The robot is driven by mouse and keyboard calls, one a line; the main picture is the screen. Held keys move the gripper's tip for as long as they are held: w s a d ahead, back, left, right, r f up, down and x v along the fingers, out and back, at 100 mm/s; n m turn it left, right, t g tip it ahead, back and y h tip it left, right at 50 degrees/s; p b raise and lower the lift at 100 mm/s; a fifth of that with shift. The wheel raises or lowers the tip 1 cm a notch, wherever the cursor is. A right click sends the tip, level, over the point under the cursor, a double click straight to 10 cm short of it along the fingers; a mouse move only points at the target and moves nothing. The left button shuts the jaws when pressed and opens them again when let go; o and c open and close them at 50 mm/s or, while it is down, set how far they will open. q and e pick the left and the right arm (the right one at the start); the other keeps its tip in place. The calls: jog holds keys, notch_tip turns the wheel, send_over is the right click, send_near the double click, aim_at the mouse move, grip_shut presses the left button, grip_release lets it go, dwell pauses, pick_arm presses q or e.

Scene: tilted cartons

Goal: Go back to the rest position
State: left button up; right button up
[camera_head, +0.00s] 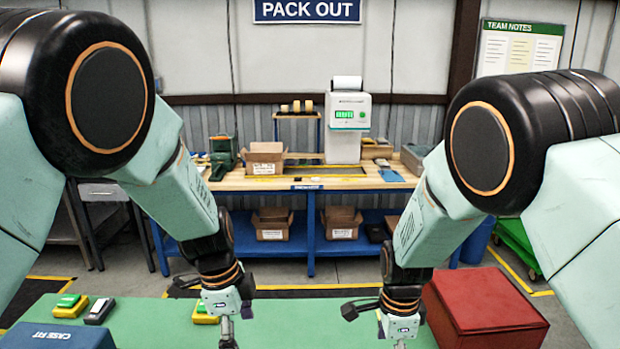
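My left gripper (228,335) points down over the green surface (290,318), its fingertips close to the lower picture edge. My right gripper (398,338) also points down at the lower edge, just left of the red box (482,305). The fingers of both grippers are small or cut off here, so their opening cannot be made out. No held object can be made out at either gripper.
A blue case (58,336) lies at the lower left, with yellow-green items (70,305) and a dark item (100,311) behind it. Another yellow-green item (204,313) lies beside my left gripper. The green surface between the grippers is clear. A blue workbench (312,185) stands behind.

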notch_tip(320, 180, up, 7)
pick_arm(q)
jog(key=shift+h, duration=0.8)
jog(key=shift+a+f+b+x, duration=0.2)
jog(key=shift+a+b+x, duration=0.4)
jog(key=shift+b+x, duration=1.95)
jog(key=shift+a+f+b+x, duration=0.15)
jog(key=shift+a+b+x, duration=0.4)
jog(key=shift+x, duration=4.05)
jog(key=shift+a+f+b+x, duration=0.2)
jog(key=shift+a+b+x, duration=0.85)
jog(key=shift+x, duration=2.5)
pick_arm(e)
jog(key=shift+f+b, duration=0.4)
jog(key=shift+f, duration=11)
pick_arm(q)
jog(key=shift+d, duration=0.45)
jog(key=shift+r, duration=0.1)
pick_arm(e)
jog(key=shift+s, duration=0.1)
